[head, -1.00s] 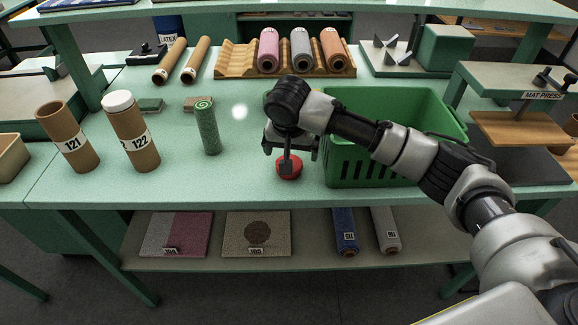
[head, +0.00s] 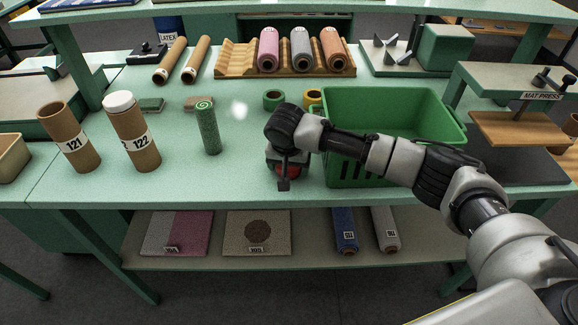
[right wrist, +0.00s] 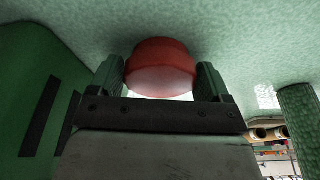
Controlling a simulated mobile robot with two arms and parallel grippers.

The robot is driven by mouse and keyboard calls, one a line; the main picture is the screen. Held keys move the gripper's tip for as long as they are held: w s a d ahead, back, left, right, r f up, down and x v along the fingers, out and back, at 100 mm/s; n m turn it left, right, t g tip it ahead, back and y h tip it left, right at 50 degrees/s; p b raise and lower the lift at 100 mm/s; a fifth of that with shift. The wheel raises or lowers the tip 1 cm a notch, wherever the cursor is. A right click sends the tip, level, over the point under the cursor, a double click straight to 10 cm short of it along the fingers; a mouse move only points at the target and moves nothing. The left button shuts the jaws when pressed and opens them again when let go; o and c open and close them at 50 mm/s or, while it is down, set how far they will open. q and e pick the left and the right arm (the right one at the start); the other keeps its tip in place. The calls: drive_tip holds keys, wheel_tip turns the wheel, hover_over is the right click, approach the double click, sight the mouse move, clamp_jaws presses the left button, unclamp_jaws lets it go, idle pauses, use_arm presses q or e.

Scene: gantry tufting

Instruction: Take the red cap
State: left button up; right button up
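The red cap (right wrist: 160,68) is between the two fingers of my right gripper (right wrist: 160,82) in the right wrist view, with a finger close against each side. In the head view the red cap (head: 289,172) is mostly hidden behind my right gripper (head: 287,168), near the front of the green bench, left of the green basket. The cap appears to rest on the bench top; I see no clear gap under it. My left gripper is not in view.
The green basket (head: 400,112) stands just right of my right gripper. A green roll (head: 208,130) stands to the left, then tubes 122 (head: 135,137) and 121 (head: 68,138). Green (head: 273,99) and yellow (head: 313,97) tape rolls lie behind. The bench between is clear.

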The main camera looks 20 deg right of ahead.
drive_tip(key=c, duration=0.6)
drive_tip(key=shift+o, duration=0.2)
drive_tip(key=shift+r, duration=0.1)
